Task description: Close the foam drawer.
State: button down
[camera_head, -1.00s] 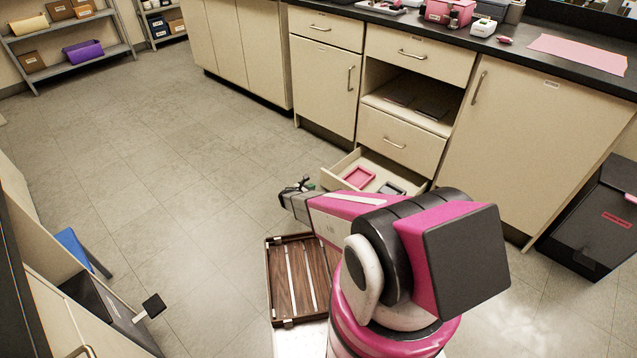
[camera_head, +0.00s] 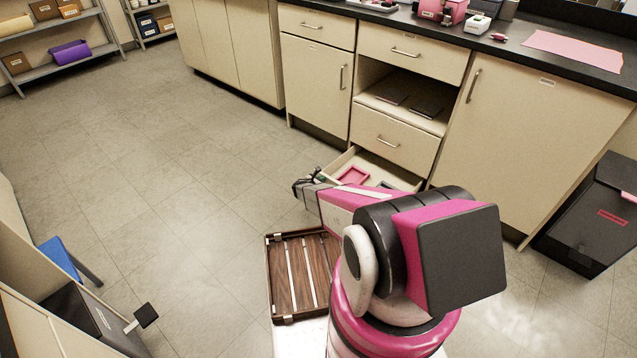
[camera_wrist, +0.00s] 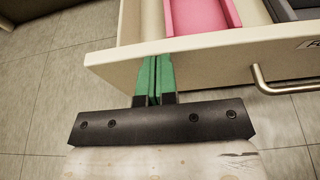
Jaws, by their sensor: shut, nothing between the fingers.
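The foam drawer (camera_head: 338,168) is the bottom drawer of the counter and stands pulled out. A pink tray (camera_head: 353,175) and a dark item lie inside it; my arm hides its front in the head view. In the wrist view the drawer front (camera_wrist: 215,62) runs across the picture, with its handle (camera_wrist: 285,88) at the right and part of a label above it. My gripper (camera_wrist: 153,68) is shut and empty, its green fingertips at the drawer front, left of the handle. I cannot tell whether they touch it. It also shows small in the head view (camera_head: 300,184).
A shut drawer (camera_head: 393,140) and an open shelf with dark flat items sit above the open drawer. A brown slatted wooden tray (camera_head: 300,275) is beside my arm's base. A dark bin (camera_head: 590,220) stands at the right.

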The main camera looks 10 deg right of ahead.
jog(key=shift+w+d, duration=0.15)
jog(key=shift+d, duration=0.05)
jog(key=w+d, duration=0.8)
jog(key=d, duration=0.3)
jog(key=w+d, duration=0.9)
jog(key=d, duration=0.2)
jog(key=shift+w+d, duration=0.25)
jog(key=shift+d, duration=0.05)
